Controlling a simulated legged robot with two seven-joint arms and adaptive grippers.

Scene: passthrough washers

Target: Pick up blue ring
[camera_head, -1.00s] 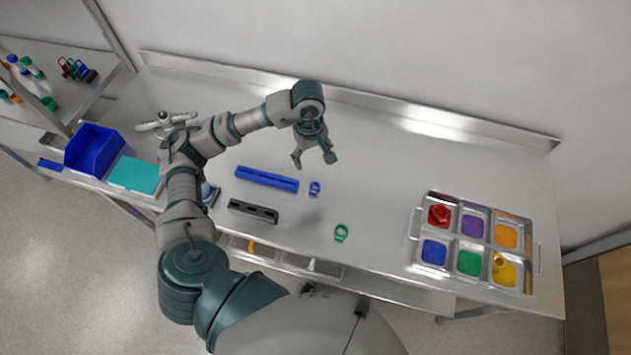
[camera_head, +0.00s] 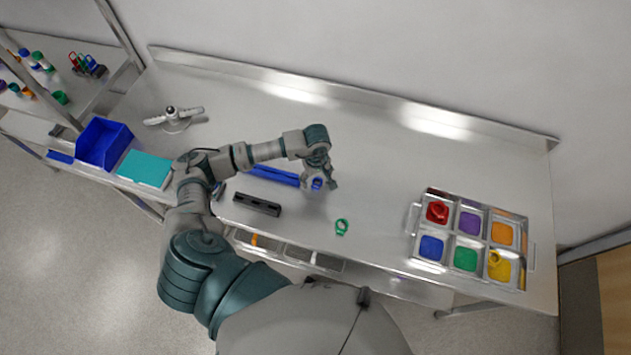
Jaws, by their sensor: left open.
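The small blue ring (camera_head: 317,184) lies on the steel table, between the fingertips of my left gripper (camera_head: 319,186) as seen from above. The gripper is open and points down at the ring. I cannot tell whether a finger touches it. The wrist hides part of the area just behind the ring. My right gripper is not in view.
A blue bar (camera_head: 274,175) lies just left of the ring, partly under my arm. A black slotted block (camera_head: 257,204) and a green ring (camera_head: 341,227) lie nearer the front edge. A sorting tray (camera_head: 417,217) with coloured compartments stands at the right. A blue bin (camera_head: 104,143) stands at the left.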

